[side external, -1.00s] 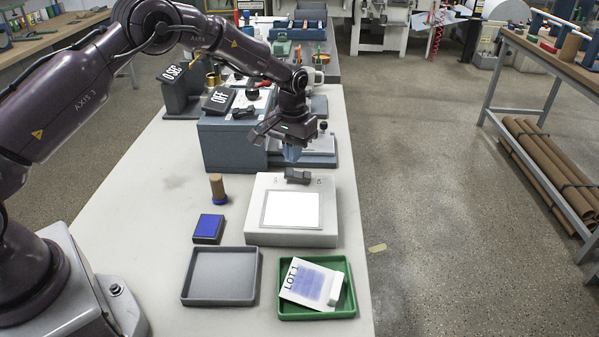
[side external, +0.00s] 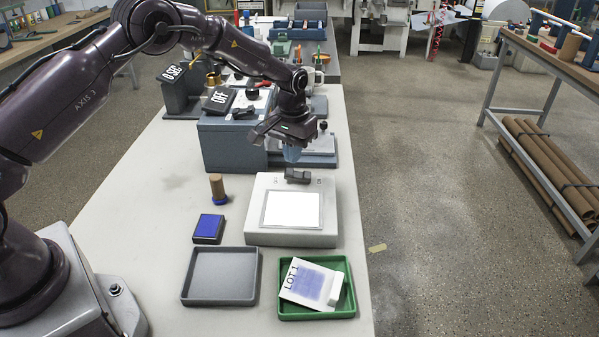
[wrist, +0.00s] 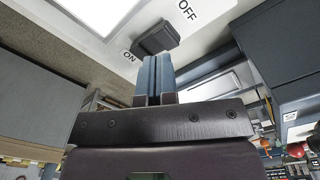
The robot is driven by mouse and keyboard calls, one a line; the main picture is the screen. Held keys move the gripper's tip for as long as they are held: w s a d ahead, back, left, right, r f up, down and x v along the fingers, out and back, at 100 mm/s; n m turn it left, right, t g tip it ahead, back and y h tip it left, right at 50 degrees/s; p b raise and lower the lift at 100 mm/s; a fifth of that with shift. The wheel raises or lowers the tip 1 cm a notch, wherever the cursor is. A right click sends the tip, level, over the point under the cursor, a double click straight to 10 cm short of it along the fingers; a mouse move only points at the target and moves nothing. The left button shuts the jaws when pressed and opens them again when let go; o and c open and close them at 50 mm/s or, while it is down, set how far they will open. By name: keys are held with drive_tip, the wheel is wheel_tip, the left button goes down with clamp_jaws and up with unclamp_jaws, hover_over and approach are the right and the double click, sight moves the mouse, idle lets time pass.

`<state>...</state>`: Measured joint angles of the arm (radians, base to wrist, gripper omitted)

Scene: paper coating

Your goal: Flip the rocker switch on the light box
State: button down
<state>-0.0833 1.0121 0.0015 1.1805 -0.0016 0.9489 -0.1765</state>
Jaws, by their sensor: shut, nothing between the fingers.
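The light box (side external: 263,228) is a pale box on the table with a bright white panel (side external: 291,210). Its dark rocker switch (side external: 297,175) sits at the back edge of the top. In the wrist view the rocker switch (wrist: 156,38) lies between the labels ON and OFF, with the lit panel beyond it. My gripper (side external: 291,155) is just behind and above the switch, pointing down. Its blue fingers (wrist: 154,62) are together with nothing between them, and their tips appear close to the ON side of the switch. I cannot tell whether they touch it.
A stamp (side external: 218,190) and a blue ink pad (side external: 208,228) lie to the left. A grey tray (side external: 221,302) and a green tray (side external: 317,315) holding a LOT 1 card (side external: 300,280) are in front.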

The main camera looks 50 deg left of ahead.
sight(293, 172)
drive_tip(key=shift+f, duration=1.85)
idle(0.6)
drive_tip(key=shift+r, duration=3.55)
drive_tip(key=s+d+r+m+t, duration=0.1)
drive_tip(key=s+r+t, duration=0.1)
drive_tip(key=s+r, duration=0.5)
drive_tip(key=s+d+r+m+t, duration=0.1)
drive_tip(key=s+r, duration=0.6)
drive_tip(key=s, duration=0.8)
drive_tip(key=s+d+r+m+t, duration=0.1)
drive_tip(key=s+d+r+t, duration=0.1)
drive_tip(key=s+r, duration=0.5)
drive_tip(key=s, duration=0.4)
drive_tip(key=shift+d+r+t, duration=0.2)
drive_tip(key=shift+r+t, duration=0.05)
drive_tip(key=shift+t, duration=0.05)
